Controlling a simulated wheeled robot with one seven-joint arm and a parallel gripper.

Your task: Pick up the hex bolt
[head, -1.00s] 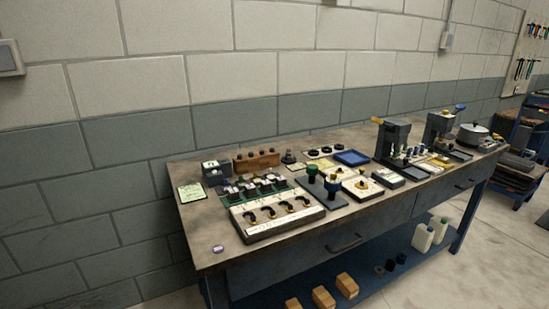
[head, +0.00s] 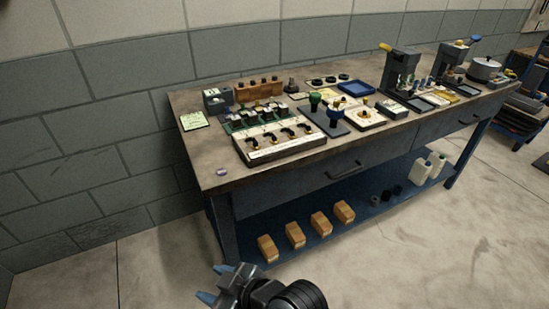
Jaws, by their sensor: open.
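I cannot pick out a hex bolt with certainty. A small dark piece with a wide base and an upright stem (head: 291,86) stands near the back of the workbench (head: 205,155); it may be the bolt, but it is too small to tell. My gripper (head: 214,284) shows at the bottom edge, with two blue fingertips spread apart and nothing between them. It is open, in front of the bench and well away from the things on top.
A white board with black hooked parts (head: 255,153), a blue tray (head: 356,87) and two dark presses (head: 401,70) crowd the benchtop. Wooden blocks (head: 295,235) and white bottles (head: 420,170) sit on the lower shelf (head: 365,213).

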